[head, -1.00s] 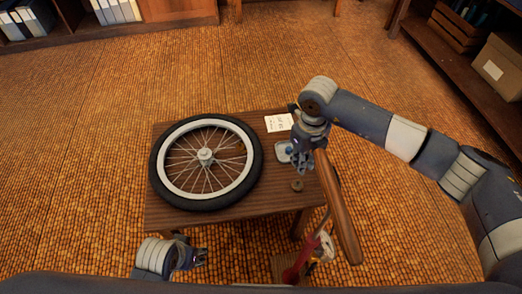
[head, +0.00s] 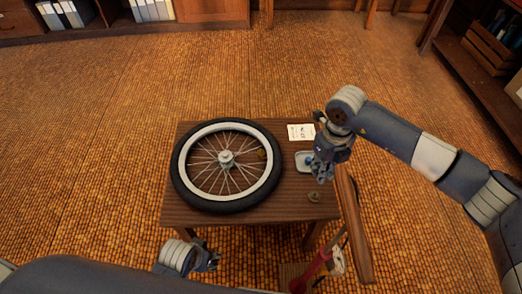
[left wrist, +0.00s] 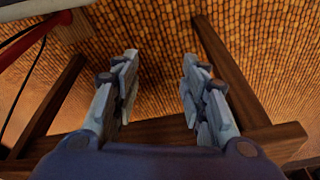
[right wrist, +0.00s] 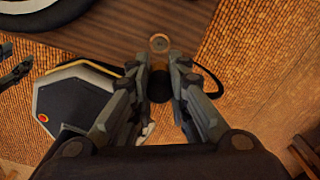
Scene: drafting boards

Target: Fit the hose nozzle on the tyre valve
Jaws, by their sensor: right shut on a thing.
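The wheel with its black tyre (head: 181,184) lies flat on the small wooden table (head: 180,213), its white rim and spokes showing. A small brownish spot at the rim's right side may be the valve, but it is too small to tell. My right gripper (head: 321,178) is over the table's right edge, apart from the wheel. In the right wrist view it is shut on the dark hose nozzle (right wrist: 158,86), with a loop of black hose (right wrist: 218,80) beside it. My left gripper (head: 214,260) is low in front of the table; its fingers (left wrist: 160,85) are apart and empty.
A small brown round piece (head: 314,197) lies near the front right corner. A red pump (head: 318,268) stands in front, beside a long wooden bar (head: 358,240).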

